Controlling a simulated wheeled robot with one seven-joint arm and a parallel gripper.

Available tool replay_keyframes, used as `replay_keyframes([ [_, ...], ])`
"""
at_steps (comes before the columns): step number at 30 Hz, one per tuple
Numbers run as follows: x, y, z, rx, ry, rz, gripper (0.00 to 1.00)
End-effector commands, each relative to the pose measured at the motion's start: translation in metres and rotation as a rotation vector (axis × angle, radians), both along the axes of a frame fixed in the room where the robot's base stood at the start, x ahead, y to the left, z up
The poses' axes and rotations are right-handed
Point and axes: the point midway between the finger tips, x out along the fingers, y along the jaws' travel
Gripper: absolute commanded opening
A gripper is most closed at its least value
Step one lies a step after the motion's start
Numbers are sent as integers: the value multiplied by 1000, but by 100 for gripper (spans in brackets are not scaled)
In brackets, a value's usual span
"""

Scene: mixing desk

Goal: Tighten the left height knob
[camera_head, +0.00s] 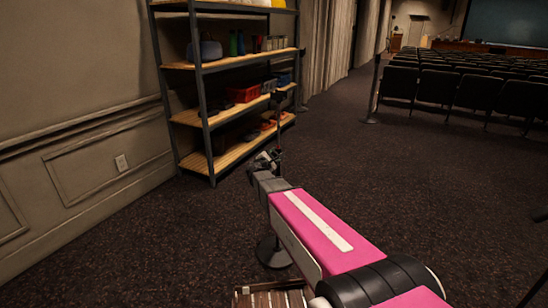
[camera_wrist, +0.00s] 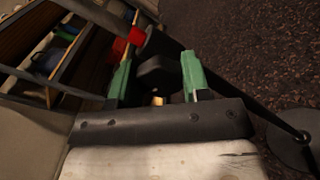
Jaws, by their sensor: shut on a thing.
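The left stand has a thin dark pole (camera_head: 280,130) and a round black base (camera_head: 272,252) on the carpet. My gripper (camera_head: 266,160) is at the pole, partway up. In the wrist view the green fingers of my gripper (camera_wrist: 156,68) are on either side of the black height knob (camera_wrist: 152,84) and shut on it. The pole (camera_wrist: 245,95) runs diagonally behind the knob, down to the base (camera_wrist: 293,152) at the lower right. In the head view the knob is too small and dark to make out behind my gripper.
A shelf unit (camera_head: 205,64) with bins and bottles stands behind the left stand, along the wall. Another thin stand (camera_head: 376,85) is farther back to the right, before rows of dark chairs (camera_head: 462,90). The carpet (camera_head: 400,180) between is clear. A slatted wooden thing (camera_head: 262,299) is at the bottom edge.

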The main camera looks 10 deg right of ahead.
Motion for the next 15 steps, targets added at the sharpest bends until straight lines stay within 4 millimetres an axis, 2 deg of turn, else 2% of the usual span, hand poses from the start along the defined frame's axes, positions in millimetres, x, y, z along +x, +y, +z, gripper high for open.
replay_keyframes([
  [15, -1, -1, -1, 398, -289, -1, 20],
])
